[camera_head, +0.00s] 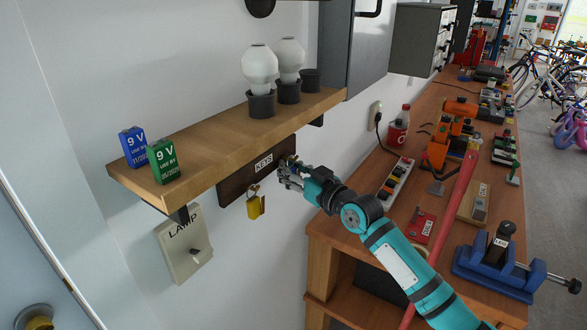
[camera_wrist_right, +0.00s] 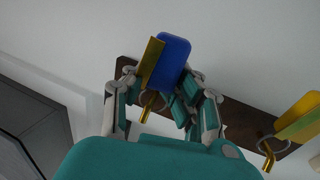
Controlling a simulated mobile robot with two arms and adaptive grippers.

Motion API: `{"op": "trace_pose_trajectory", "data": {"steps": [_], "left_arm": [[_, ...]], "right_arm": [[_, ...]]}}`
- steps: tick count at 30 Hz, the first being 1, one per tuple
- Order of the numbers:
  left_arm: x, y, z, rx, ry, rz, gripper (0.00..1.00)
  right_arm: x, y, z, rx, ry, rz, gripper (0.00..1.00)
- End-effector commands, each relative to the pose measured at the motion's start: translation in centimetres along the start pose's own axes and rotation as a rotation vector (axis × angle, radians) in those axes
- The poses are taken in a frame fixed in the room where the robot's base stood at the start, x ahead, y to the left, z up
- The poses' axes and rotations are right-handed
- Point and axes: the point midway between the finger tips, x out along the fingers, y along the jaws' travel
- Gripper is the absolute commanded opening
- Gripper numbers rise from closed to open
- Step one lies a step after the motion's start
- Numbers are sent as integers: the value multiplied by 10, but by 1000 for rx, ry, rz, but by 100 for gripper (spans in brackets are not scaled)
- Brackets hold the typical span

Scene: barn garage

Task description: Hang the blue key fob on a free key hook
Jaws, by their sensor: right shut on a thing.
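The dark wooden key rack (camera_head: 240,178) labelled KEYS is fixed to the wall under the shelf. A yellow key fob (camera_head: 256,206) hangs at its left part; it also shows at the right of the wrist view (camera_wrist_right: 300,117). My right gripper (camera_head: 288,174) is at the rack's right end. In the wrist view it is shut on the blue key fob (camera_wrist_right: 172,62), which has a brass key and a thin ring. A brass hook (camera_wrist_right: 147,103) is close to that ring; I cannot tell whether the ring is around it. The gripper hides the blue fob in the head view.
A wooden shelf (camera_head: 205,140) juts out above the rack, bearing two 9 V batteries, bulbs and dark pots. A lamp switch (camera_head: 184,245) is on the wall at lower left. The cluttered workbench (camera_head: 345,190) stands right of the gripper, below my arm.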

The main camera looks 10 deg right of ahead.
Motion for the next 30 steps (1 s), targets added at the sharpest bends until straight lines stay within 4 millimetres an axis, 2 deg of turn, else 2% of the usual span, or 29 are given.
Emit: {"op": "trace_pose_trajectory", "data": {"steps": [11, 12, 19, 30], "left_arm": [[0, 0, 0, 0, 0, 0, 0], [0, 0, 0, 0, 0, 0, 0], [0, 0, 0, 0, 0, 0, 0], [0, -1, 3, 0, -3, -1, 0]], "right_arm": [[0, 1, 2, 0, -5, 2, 0], [0, 1, 2, 0, -5, 2, 28], [0, 0, 2, 0, -4, 1, 57], [-4, 0, 1, 0, -2, 0, 57]]}}
